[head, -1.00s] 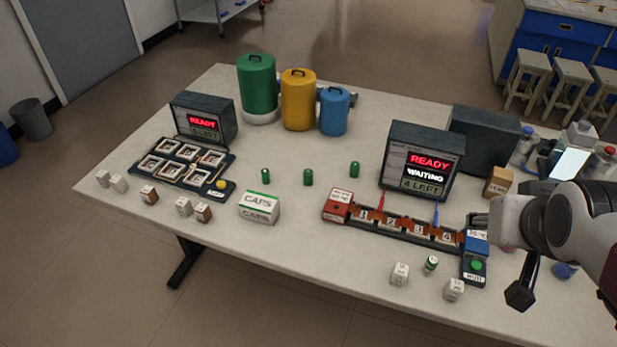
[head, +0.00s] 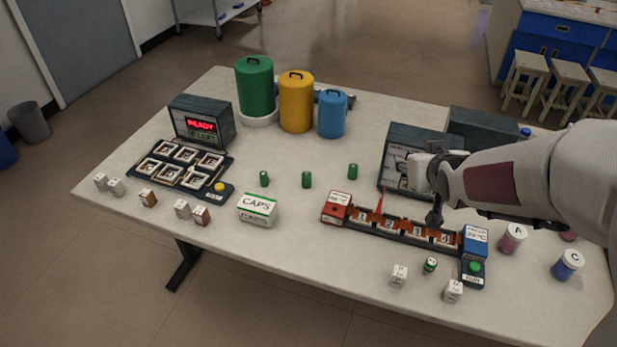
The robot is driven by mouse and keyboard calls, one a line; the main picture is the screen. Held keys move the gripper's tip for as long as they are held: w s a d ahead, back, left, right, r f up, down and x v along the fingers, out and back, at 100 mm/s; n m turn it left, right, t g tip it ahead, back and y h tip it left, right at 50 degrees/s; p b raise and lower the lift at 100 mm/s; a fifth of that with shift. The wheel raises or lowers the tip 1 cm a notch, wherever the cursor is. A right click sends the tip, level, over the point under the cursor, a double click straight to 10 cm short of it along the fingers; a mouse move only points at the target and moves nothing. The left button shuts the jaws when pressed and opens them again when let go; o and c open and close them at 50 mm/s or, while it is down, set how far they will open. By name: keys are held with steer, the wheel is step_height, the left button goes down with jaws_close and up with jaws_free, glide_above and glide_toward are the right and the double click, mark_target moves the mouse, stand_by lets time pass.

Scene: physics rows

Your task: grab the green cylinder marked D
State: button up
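Several small green cylinders stand on the white table. Three are in the middle: a left one (head: 264,179), a middle one (head: 307,180) and a right one (head: 353,172). A fourth green cylinder (head: 430,265), with a pale marking on its top, is at the front between two white cubes. I cannot read a D on any of them. My gripper (head: 434,217) is above the numbered slot strip, behind the front cylinder in the picture and apart from it. Its fingers are small and dark, and I cannot tell their opening.
The numbered strip (head: 403,231) has a red block (head: 336,206) and a blue block (head: 475,241) at its ends. White cubes (head: 399,276) (head: 453,291) flank the front cylinder. Jars A (head: 513,239) and C (head: 568,265) stand right. A CAPS box (head: 258,209) stands front-centre.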

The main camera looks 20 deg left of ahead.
steer(key=w+a+f+n+y, duration=0.25)
steer(key=w+a+f, duration=0.25)
steer(key=a+f, duration=0.45)
steer(key=n+y, duration=0.2)
steer(key=y, duration=0.2)
glide_toward(309, 177)
steer(key=shift+m+x, duration=0.25)
steer(key=shift+x, duration=0.8)
steer(key=shift+w, duration=0.1)
steer(key=shift+x, duration=1.25)
steer(key=shift+f, duration=0.1)
steer(key=shift+x, duration=2.55)
steer(key=shift+a, duration=0.1)
jaws_close()
